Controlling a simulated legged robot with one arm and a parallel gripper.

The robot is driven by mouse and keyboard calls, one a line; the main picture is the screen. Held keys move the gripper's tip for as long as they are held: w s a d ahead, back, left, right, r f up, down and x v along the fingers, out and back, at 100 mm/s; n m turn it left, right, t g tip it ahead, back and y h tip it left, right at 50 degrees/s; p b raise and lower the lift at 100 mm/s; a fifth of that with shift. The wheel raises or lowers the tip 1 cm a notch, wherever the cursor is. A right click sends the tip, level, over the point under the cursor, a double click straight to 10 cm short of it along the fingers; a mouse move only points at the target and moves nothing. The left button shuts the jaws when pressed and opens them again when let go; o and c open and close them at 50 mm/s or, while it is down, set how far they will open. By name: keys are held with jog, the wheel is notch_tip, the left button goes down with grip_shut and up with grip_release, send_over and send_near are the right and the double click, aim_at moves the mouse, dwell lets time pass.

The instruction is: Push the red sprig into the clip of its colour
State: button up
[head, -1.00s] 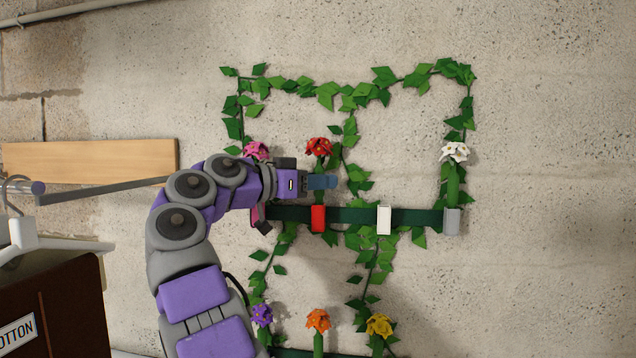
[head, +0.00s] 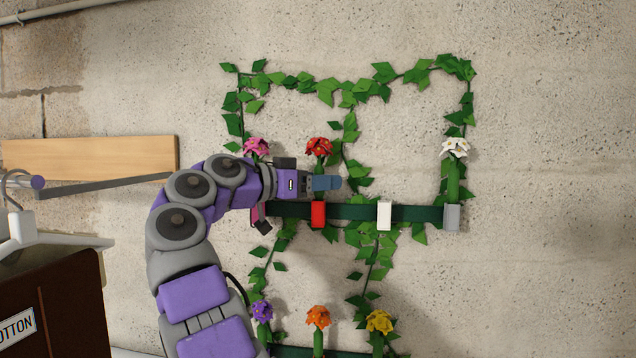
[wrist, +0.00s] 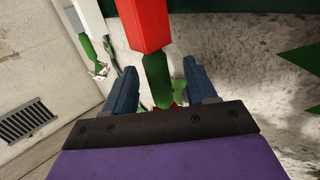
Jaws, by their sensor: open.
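The red sprig (head: 319,147) has a red flower head above the red clip (head: 318,215) in the head view. In the wrist view its green stem (wrist: 157,80) meets the edge of the red clip (wrist: 148,22); how deep it sits is hidden. My gripper (head: 326,183) is in front of the stem, between flower and clip. In the wrist view my gripper (wrist: 162,88) is open, with one blue finger on each side of the stem and gaps showing. The flower is mostly hidden behind the gripper there.
The dark green rail (head: 350,213) also carries an empty white clip (head: 384,220) and a grey clip (head: 452,219) holding a white sprig (head: 454,150). A pink sprig (head: 257,146) is close left of my gripper. Several sprigs stand below. Leafy vines surround the rail.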

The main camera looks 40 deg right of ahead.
jog(key=w+a+p, duration=0.2)
jog(key=a+p, duration=0.2)
jog(key=a, duration=1.3)
jog(key=shift+w+a+r+p, duration=0.2)
jog(key=shift+w+r+p, duration=0.05)
jog(key=shift+p, duration=0.15)
jog(key=shift+f, duration=0.1)
jog(key=s+d+f+n+y+b, duration=0.25)
jog(key=s+f+n, duration=0.2)
jog(key=f, duration=0.55)
jog(key=s+d+f+n+t+y+b, duration=0.1)
jog(key=s+f+n+y+b, duration=0.25)
jog(key=f, duration=0.55)
jog(key=s+d+f+n+y+b, duration=0.15)
jog(key=s+f+n, duration=0.35)
jog(key=f, duration=0.5)
jog(key=s+a+f+n+y+b, duration=0.2)
jog(key=s+a+f, duration=0.4)
jog(key=f, duration=0.3)
jog(key=s+a+f+n+y+b, duration=0.2)
jog(key=s+a+f+y, duration=0.2)
jog(key=s+f, duration=0.5)
jog(key=s+a+f+n+y+b, duration=0.2)
jog(key=s+a+f+y+b, duration=0.1)
jog(key=s+a+f, duration=0.5)
notch_tip(320, 180, down, 3)
jog(key=shift+a+r+g+y, duration=0.2)
jog(key=shift+a+g+y, duration=0.1)
jog(key=shift+a+y, duration=0.15)
